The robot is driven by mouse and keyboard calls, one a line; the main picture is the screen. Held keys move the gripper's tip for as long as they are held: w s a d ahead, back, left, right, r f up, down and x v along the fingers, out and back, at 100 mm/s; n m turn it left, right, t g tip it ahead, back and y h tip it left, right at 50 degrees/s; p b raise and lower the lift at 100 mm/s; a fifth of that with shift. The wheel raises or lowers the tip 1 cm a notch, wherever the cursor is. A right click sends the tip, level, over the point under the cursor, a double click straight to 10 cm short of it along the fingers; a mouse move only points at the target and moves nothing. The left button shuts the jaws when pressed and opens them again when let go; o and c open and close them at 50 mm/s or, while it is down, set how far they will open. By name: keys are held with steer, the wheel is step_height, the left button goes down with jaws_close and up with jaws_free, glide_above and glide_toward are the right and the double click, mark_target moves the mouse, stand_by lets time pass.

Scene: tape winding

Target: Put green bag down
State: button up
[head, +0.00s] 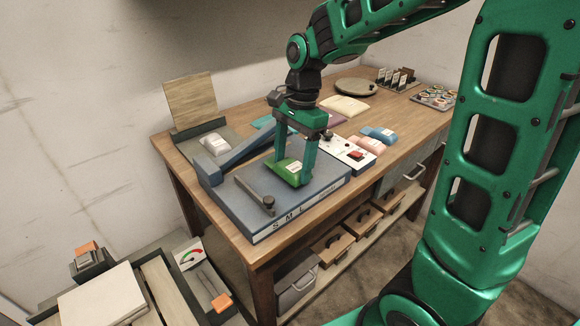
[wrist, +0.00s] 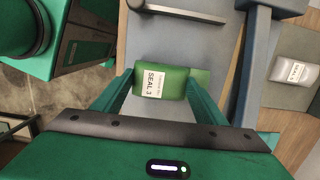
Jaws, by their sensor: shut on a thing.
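The green bag (head: 288,170) is between the fingers of my gripper (head: 291,168), over the flat blue-grey board (head: 320,192) marked S, M, L on its front edge. In the wrist view the green bag (wrist: 168,83) carries a white label reading SEAL 3, and my gripper (wrist: 160,85) is shut on it from both sides. The bag is very low over the board or touching it; I cannot tell which. My fingers hide part of its sides.
A black-knobbed bar (head: 255,192) lies on the board's left part. A blue arm (head: 247,146) runs behind. A white bag (head: 215,145) sits at the back left. Pink (head: 368,145) and blue (head: 379,134) bags and a switch box (head: 345,152) lie to the right.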

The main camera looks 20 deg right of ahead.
mark_target(298, 162)
steer(key=shift+f, duration=0.8)
steer(key=shift+f, duration=0.3)
steer(key=o, duration=1.1)
steer(key=shift+c, duration=0.2)
steer(key=shift+r, duration=0.1)
step_height(298, 162, up, 12)
steer(key=d, duration=0.2)
steer(key=s+d+f+n, duration=0.4)
steer(key=s+d, duration=0.3)
steer(key=s, duration=0.4)
steer(key=s+d+f+n+h, duration=0.1)
steer(key=s+d+f+n, duration=0.3)
steer(key=s+d, duration=0.4)
steer(key=s+f, duration=0.1)
steer(key=s, duration=0.3)
steer(key=shift+s+f+t+h, duration=0.2)
steer(key=shift+f+t+h, duration=0.1)
steer(key=shift+f, duration=0.1)
